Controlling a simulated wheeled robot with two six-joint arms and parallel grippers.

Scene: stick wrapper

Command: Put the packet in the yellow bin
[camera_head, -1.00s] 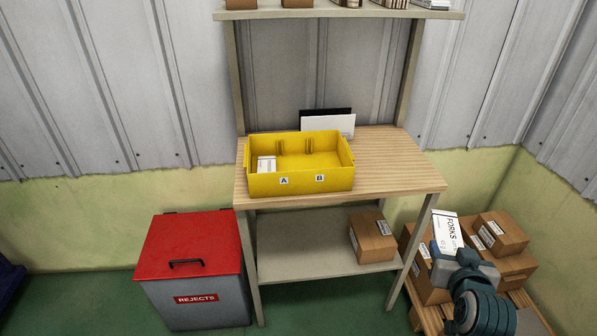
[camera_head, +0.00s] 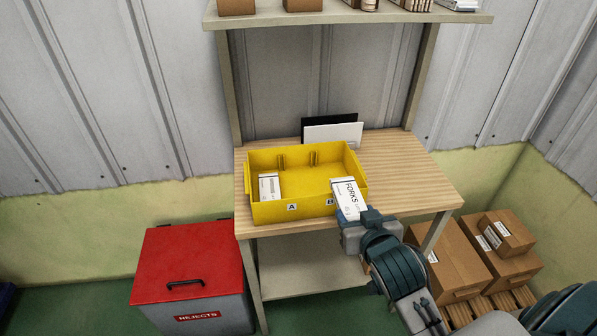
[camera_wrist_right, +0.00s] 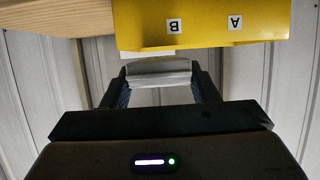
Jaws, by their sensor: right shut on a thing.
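The yellow bin (camera_head: 310,206) stands on the wooden table, marked A and B on its front wall. It also shows in the right wrist view (camera_wrist_right: 205,38). A white packet (camera_head: 267,186) lies inside at its left end. My right gripper (camera_head: 352,216) is shut on a white packet marked FORKS (camera_head: 348,195), tilted at the bin's front right corner by label B. In the right wrist view the held packet (camera_wrist_right: 158,72) sits between the fingers, outside the front wall. I cannot tell whether it touches the bin. My left gripper is not in view.
The wooden table (camera_head: 415,178) is clear right of the bin. A white card (camera_head: 333,133) stands behind it. A red-lidded REJECTS box (camera_head: 188,262) is at lower left. Cardboard boxes (camera_head: 455,258) sit on a pallet at right. A shelf (camera_head: 340,17) spans above.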

